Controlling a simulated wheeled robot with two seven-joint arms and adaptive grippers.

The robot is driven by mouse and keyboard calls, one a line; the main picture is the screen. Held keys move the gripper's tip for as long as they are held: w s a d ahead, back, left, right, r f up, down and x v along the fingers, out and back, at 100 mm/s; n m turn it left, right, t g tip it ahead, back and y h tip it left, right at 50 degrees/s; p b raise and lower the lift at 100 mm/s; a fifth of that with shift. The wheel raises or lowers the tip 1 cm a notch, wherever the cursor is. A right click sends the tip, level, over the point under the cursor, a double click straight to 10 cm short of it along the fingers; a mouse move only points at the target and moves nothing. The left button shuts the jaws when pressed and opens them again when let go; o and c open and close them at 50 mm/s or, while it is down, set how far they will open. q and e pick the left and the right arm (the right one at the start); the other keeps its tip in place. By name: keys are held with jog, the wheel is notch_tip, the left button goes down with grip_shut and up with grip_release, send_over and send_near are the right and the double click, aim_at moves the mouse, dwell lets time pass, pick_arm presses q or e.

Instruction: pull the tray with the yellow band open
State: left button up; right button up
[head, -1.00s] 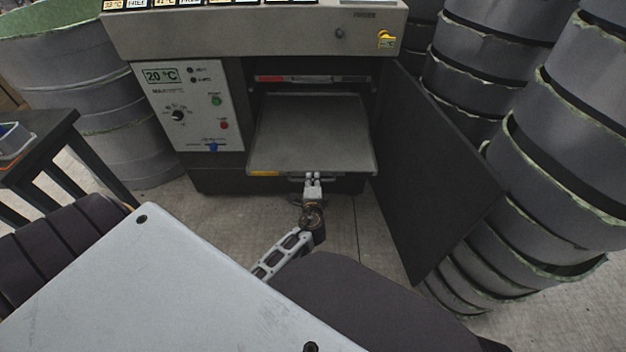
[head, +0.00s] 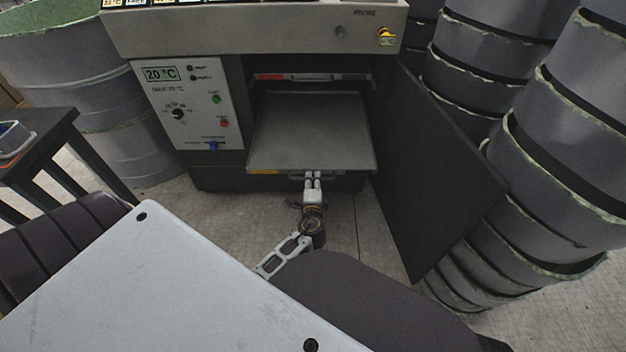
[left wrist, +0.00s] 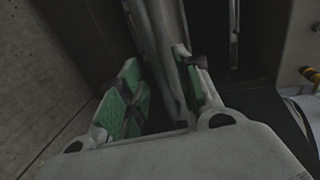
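The tray with the yellow band (head: 310,140) is a flat grey metal tray standing out of the oven's opening. The tray's handle (head: 338,175) is at the middle of that edge. My left gripper (head: 313,174) is at the handle, pointing into the oven. In the left wrist view its green-padded fingers (left wrist: 163,82) stand apart, with a grey bar between them; it looks open, and whether a pad touches the bar is hard to tell. My right gripper is not in view.
The oven's dark door (head: 435,165) stands open on the right. Another tray with a red band (head: 270,77) sits inside above. Stacked grey moulds (head: 555,165) crowd the right. A dark table (head: 40,150) stands left. Bare floor lies before the oven.

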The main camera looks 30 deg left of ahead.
pick_arm(q)
jog(key=shift+v, duration=2.7)
jog(key=shift+a, duration=0.15)
